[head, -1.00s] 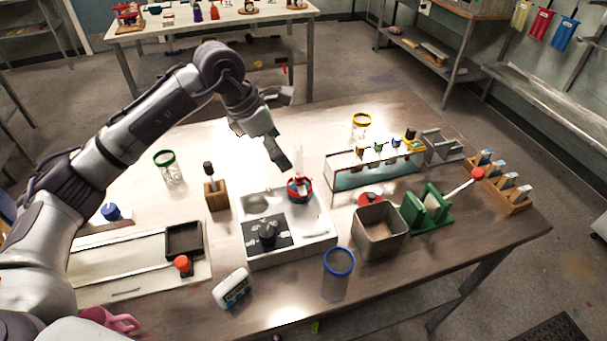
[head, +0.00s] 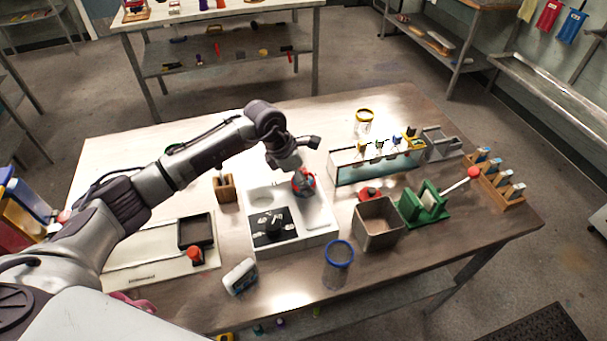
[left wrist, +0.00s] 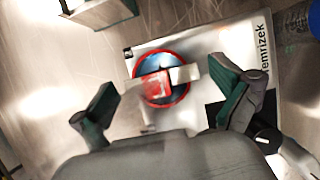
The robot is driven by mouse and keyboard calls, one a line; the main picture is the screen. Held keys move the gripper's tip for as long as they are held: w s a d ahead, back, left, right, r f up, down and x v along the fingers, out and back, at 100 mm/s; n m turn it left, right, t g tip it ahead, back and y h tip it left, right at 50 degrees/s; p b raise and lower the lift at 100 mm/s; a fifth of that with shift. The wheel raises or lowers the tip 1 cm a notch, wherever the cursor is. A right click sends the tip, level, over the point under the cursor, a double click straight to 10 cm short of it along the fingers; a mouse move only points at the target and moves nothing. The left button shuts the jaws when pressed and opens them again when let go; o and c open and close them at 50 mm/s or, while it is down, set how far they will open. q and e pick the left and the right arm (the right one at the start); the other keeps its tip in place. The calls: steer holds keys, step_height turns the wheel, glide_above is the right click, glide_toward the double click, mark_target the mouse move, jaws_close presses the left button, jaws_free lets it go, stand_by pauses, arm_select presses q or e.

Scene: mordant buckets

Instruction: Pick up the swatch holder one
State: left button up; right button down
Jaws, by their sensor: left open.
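A round red-and-dark-blue holder (head: 304,187), which looks like the swatch holder, stands on the back right of a white sink-like tray (head: 318,225). In the left wrist view the holder (left wrist: 153,92) has a red rim, a red block and a pale strip across it. My left gripper (head: 300,170) is above it, pointing down, and partly hides it in the head view. In the left wrist view the open fingers of my left gripper (left wrist: 168,90) are on either side of the holder, with nothing visibly held. My right gripper is in neither view.
A glass tank (head: 375,168) stands behind right of the tray. A metal bucket (head: 378,225) and green stand (head: 424,207) are to the right. A blue-rimmed jar (head: 339,263) is in front, a wooden block (head: 224,188) to the left. The back left table is mostly clear.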

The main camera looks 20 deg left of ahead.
arm_select(q)
steer(key=shift+w+d+f, duration=0.1)
steer(key=shift+w+f, duration=0.05)
steer(key=shift+f, duration=0.2)
steer(key=shift+r, duration=0.1)
steer(key=c, duration=1.1)
